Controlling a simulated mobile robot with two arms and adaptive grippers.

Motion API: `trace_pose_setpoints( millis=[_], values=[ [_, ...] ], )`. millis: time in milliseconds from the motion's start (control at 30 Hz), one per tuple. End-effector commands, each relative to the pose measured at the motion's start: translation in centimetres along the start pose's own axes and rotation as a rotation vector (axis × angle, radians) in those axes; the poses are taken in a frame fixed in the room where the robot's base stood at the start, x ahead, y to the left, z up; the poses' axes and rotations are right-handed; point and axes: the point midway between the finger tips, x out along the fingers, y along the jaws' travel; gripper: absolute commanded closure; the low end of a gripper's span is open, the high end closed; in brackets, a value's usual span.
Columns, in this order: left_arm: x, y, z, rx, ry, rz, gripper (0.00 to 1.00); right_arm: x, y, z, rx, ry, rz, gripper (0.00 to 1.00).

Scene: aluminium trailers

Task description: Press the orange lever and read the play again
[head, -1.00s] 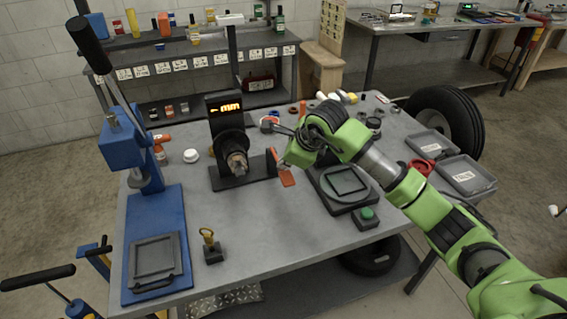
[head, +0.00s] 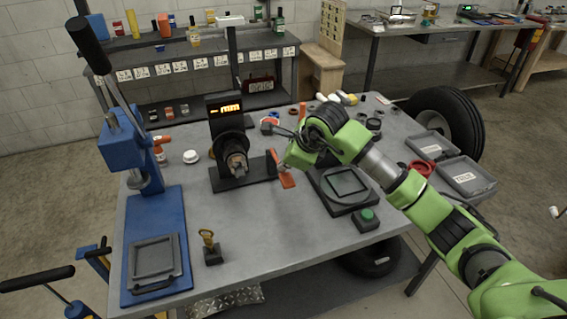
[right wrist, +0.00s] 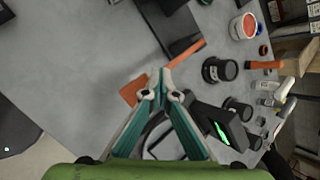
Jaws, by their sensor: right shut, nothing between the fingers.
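The orange lever (head: 283,171) stands beside the dark bore gauge stand (head: 243,178), on its right. The gauge's display (head: 229,108) shows a dash and "mm" in orange. A metal part (head: 237,163) sits on the gauge's front. My right gripper (head: 272,128) is shut and empty, reaching in from the right near the lever. In the right wrist view its fingertips (right wrist: 161,88) meet in front of the lever, whose orange shows on both sides of them (right wrist: 132,91). I cannot tell whether they touch it. My left gripper is not in view.
A blue press (head: 150,200) stands at the table's left. A yellow-handled tool (head: 208,241) is at the front. A dark plate stand (head: 345,188) with a green button (head: 367,216) and grey trays (head: 467,177) lie right. The table's front middle is clear.

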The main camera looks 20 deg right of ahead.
Motion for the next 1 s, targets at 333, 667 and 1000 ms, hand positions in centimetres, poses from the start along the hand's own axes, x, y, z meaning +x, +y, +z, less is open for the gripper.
trace_pose_setpoints(
  millis=[333,667,1000],
  values=[
    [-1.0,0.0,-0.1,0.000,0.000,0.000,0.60,-1.4,-1.1,0.9,0.001,0.004,0.002,1.00],
    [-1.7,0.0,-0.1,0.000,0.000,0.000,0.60,-2.7,-2.0,1.9,0.000,0.003,0.001,1.00],
    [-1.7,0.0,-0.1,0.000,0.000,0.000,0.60,-2.8,-2.1,2.0,0.000,0.001,0.000,1.00]
  ],
)
